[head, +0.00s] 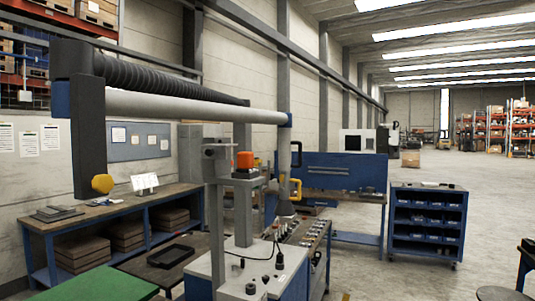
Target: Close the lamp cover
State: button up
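A jointed arm crosses the left half of the head view, with a pale tube (190,106), a black ribbed hose (170,80) and blue joints. Its near end is a dark upright block (89,140) with a yellow knob (102,184) at the bottom. At its far end a pale tube (284,160) hangs down to a grey cone (285,207). A grey post stand (217,215) with an orange block (245,160) stands in front. I cannot tell which part is the lamp cover, or whether it is open. My gripper is not in view.
A white-topped cabinet (200,268) with knobs and a cable is at the bottom centre. A blue bench (140,215) with stacked boards lines the left wall. A green surface (100,284) is at bottom left. A blue bin cart (428,222) stands right; open floor (430,172) lies behind.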

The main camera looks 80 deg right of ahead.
aim_at(218, 150)
jog(key=z, duration=2)
